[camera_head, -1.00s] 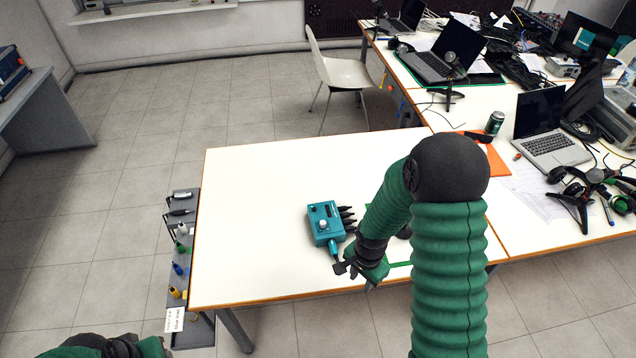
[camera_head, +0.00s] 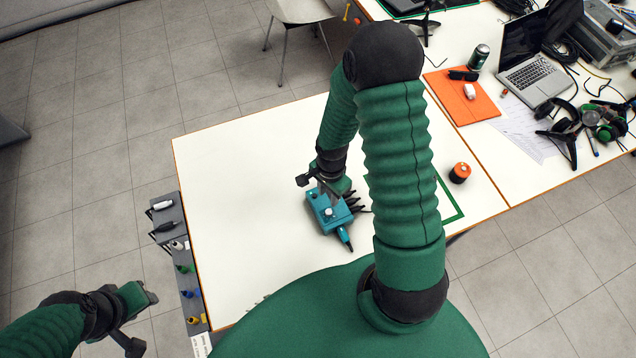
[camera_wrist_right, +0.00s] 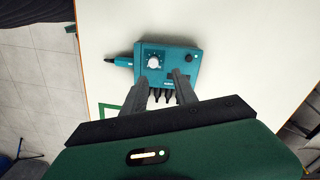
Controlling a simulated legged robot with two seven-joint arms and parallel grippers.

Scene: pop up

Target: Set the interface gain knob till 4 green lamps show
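The teal interface box (camera_head: 322,218) lies on the white table, with black plugs on one side and a teal plug at one end. In the right wrist view, the box (camera_wrist_right: 178,62) shows a pale gain knob (camera_wrist_right: 154,62) with a dial around it and a smaller dark knob (camera_wrist_right: 190,57). My right gripper (camera_head: 322,184) is over the box's far part; its two fingers stand apart in the wrist view (camera_wrist_right: 161,78), short of the gain knob, holding nothing. I cannot make out any lit green lamps. My left gripper (camera_head: 145,320) is open and empty, off the table's left side.
A grey rack (camera_head: 172,240) with several connectors hangs at the table's left edge. An orange-topped round object (camera_head: 460,172) stands right of my right arm. A laptop (camera_head: 530,70), a can (camera_head: 479,57) and headphones (camera_head: 560,115) are on the right table. The white tabletop (camera_head: 240,190) left of the box is clear.

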